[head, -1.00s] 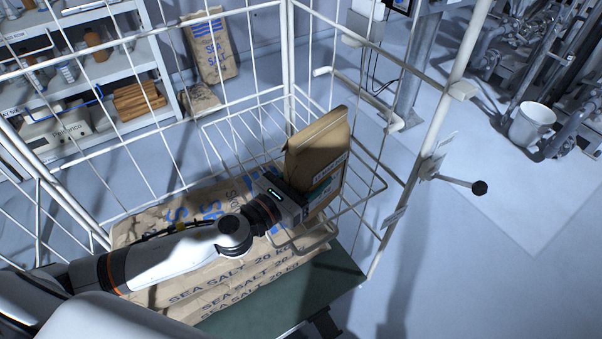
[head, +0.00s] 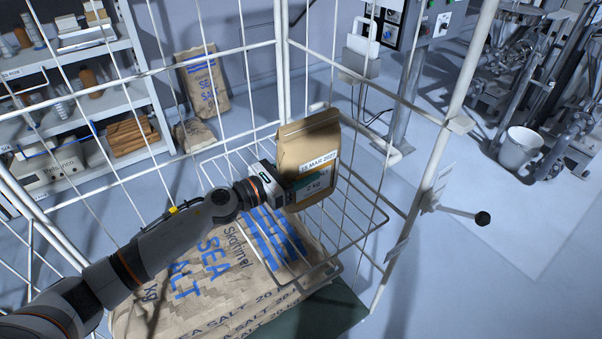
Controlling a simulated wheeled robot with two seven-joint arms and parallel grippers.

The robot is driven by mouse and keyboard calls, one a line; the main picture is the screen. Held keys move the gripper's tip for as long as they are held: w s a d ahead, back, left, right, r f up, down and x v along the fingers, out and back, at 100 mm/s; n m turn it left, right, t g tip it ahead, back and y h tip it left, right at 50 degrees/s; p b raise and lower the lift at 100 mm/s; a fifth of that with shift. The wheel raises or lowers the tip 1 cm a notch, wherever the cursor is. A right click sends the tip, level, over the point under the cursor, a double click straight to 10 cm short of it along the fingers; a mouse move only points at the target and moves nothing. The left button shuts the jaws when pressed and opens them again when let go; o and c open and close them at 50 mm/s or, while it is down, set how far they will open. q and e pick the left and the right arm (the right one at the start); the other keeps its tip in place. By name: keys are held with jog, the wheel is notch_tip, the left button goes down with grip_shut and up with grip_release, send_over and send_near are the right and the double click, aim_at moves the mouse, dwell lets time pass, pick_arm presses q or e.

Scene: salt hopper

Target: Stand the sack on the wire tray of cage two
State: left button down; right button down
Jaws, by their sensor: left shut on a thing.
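The sack (head: 307,150) is a small brown paper bag with a white label reading 15 MAR 2027 and 2 kg. My left gripper (head: 283,192) is shut on the sack's lower left side. The sack is close to upright, over the white wire tray (head: 345,232) in the cage. I cannot tell whether its base touches the wires. The gripper hides the sack's lower left corner. My right gripper is not in view.
Large sea salt sacks (head: 215,275) lie stacked below the tray. White cage bars (head: 283,60) and a thick front post (head: 455,130) surround the tray. Shelves (head: 75,90) stand behind at left. A white bucket (head: 520,150) stands on the floor at right.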

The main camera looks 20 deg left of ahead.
pick_arm(q)
jog(key=shift+w+f+b, duration=0.1)
jog(key=shift+f+b, duration=0.6)
jog(key=shift+f, duration=1.75)
jog(key=c, duration=0.9)
grip_release()
jog(key=shift+f, duration=0.5)
jog(key=o, duration=0.4)
jog(key=shift+s+r, duration=0.1)
jog(key=shift+s, duration=0.1)
jog(key=shift+r, duration=0.1)
jog(key=b+v, duration=0.2)
jog(key=v, duration=0.5)
jog(key=shift+s, duration=0.25)
jog(key=shift+a, duration=0.15)
